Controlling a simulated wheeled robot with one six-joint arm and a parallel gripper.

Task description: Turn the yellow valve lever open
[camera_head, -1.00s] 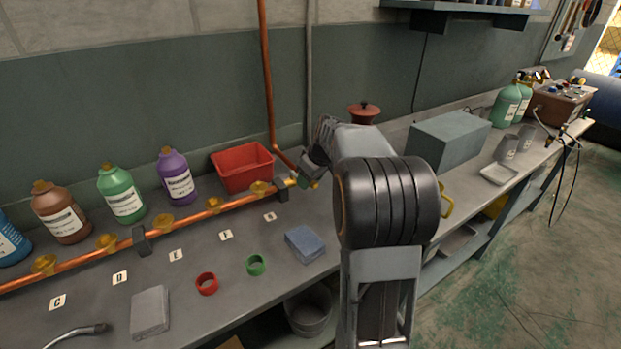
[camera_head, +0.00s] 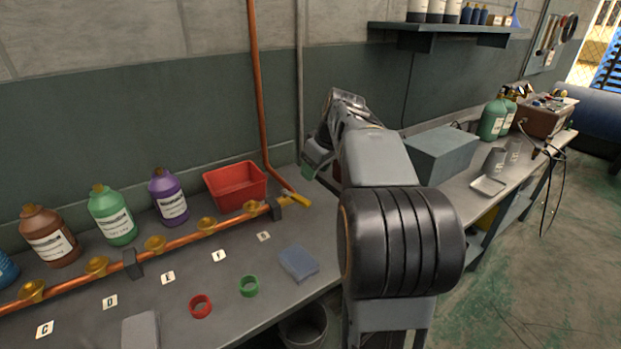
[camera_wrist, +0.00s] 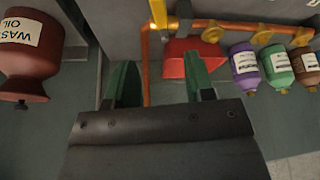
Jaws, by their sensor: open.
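The yellow valve lever (camera_head: 298,197) is at the right end of the copper pipe (camera_head: 185,240), by a dark bracket. It slants down to the right, at an angle to the pipe. In the wrist view the lever (camera_wrist: 158,13) shows at the top edge, crosswise to the pipe, partly cut off. My gripper (camera_head: 316,168) is raised above and just behind the lever, apart from it. In the wrist view its green-tipped fingers (camera_wrist: 160,82) are spread and nothing is between them but the wall and a thin upright copper pipe.
A red bin (camera_head: 236,187) stands behind the pipe, left of the lever. A purple bottle (camera_head: 169,197) and others stand further left. A grey box (camera_head: 442,155) stands right of my arm.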

